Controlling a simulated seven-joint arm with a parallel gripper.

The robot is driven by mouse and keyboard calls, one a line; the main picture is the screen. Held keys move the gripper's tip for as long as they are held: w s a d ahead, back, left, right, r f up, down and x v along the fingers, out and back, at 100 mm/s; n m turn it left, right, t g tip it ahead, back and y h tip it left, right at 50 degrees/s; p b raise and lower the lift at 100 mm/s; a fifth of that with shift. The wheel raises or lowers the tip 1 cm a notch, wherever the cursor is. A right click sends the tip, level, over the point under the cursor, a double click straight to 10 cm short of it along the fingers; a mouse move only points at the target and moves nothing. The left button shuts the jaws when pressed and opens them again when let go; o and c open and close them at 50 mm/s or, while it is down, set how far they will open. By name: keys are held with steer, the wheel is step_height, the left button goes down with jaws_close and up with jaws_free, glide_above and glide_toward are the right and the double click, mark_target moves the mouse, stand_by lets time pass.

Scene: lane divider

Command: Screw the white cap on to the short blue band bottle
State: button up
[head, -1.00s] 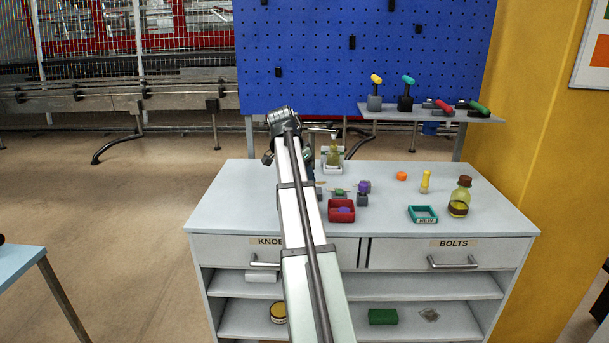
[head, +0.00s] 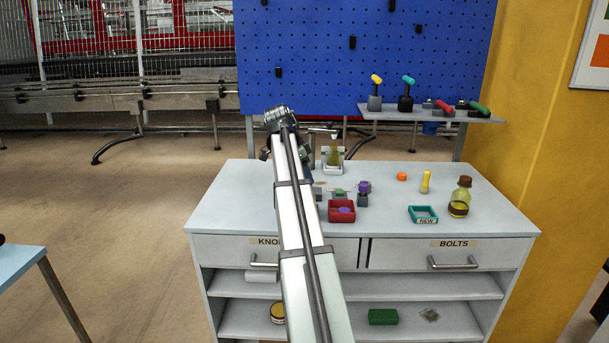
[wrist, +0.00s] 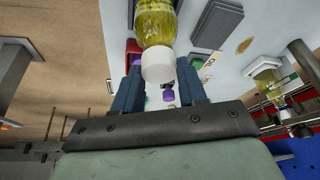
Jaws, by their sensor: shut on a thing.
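My gripper (wrist: 159,75) is shut on the white cap (wrist: 158,66), with one dark blue finger on each side of it. The cap lines up with the end of a bottle of yellow liquid (wrist: 156,20) in the wrist view. I cannot tell whether the cap is threaded on or only resting there. No blue band shows on this bottle, whose far part is cut off by the frame. In the head view my arm hides this bottle, the cap and most of the gripper.
Another yellow bottle stands in a white fixture (head: 333,154) at the back. A red tray (head: 341,215), a teal tray (head: 422,218) and a brown-capped bottle (head: 461,197) stand on the grey table (head: 390,195). The table's middle right has some clear room.

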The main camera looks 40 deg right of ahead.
steer(key=shift+m+g, duration=0.4)
steer(key=shift+m, duration=0.5)
steer(key=o, duration=0.6)
steer(key=shift+n+t, duration=0.4)
steer(key=shift+n, duration=0.5)
steer(key=shift+n+t, duration=0.3)
steer(key=shift+n, duration=0.6)
